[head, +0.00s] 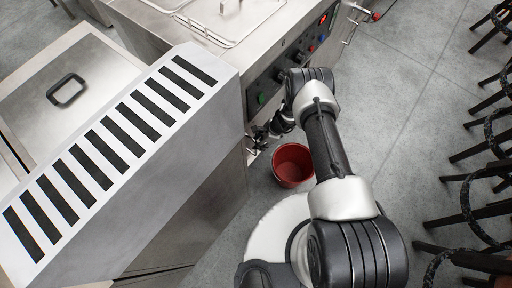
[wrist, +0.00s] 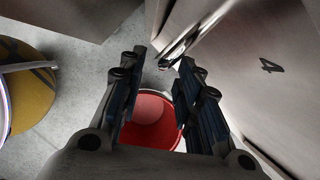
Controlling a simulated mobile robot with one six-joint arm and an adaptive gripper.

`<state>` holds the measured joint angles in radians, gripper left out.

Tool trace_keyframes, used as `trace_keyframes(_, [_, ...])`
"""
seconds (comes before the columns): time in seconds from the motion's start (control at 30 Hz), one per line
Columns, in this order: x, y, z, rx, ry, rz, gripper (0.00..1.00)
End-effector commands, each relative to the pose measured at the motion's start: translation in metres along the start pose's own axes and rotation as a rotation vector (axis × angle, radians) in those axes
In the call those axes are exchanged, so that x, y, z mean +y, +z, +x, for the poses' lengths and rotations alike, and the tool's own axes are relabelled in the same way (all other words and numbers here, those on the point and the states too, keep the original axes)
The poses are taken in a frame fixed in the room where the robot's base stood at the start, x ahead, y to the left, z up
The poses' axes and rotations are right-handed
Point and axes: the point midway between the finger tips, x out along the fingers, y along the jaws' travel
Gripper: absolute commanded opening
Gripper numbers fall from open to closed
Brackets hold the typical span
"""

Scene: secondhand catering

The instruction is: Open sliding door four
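A metal door panel marked "4" (wrist: 265,65) fills the right of the wrist view. A thin shiny bar (wrist: 177,52), which looks like a handle, stands off its left edge. My gripper (wrist: 163,65) is open, its two dark fingers spread apart. The bar lies just beyond the fingertips, nearer the right finger; I cannot tell whether they touch. In the head view my gripper (head: 258,135) is low at the front of the steel appliance, below the control panel (head: 290,65). There, the door is mostly hidden by the counter and my arm.
A red bucket (head: 292,165) stands on the floor just below my gripper. A steel counter with a black-slotted top (head: 120,130) is at left. Dark stools (head: 480,190) line the right. Grey floor (head: 405,90) between is clear. A yellow rounded object (wrist: 30,90) is at wrist-view left.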

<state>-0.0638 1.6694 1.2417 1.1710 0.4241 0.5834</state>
Motion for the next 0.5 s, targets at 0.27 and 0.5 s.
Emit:
trace_keyframes(0.27, [0.000,-0.001,0.043,0.000,0.000,-0.001,0.31])
trace_keyframes(0.5, [-0.001,0.001,0.049,0.000,-0.001,-0.001,0.31])
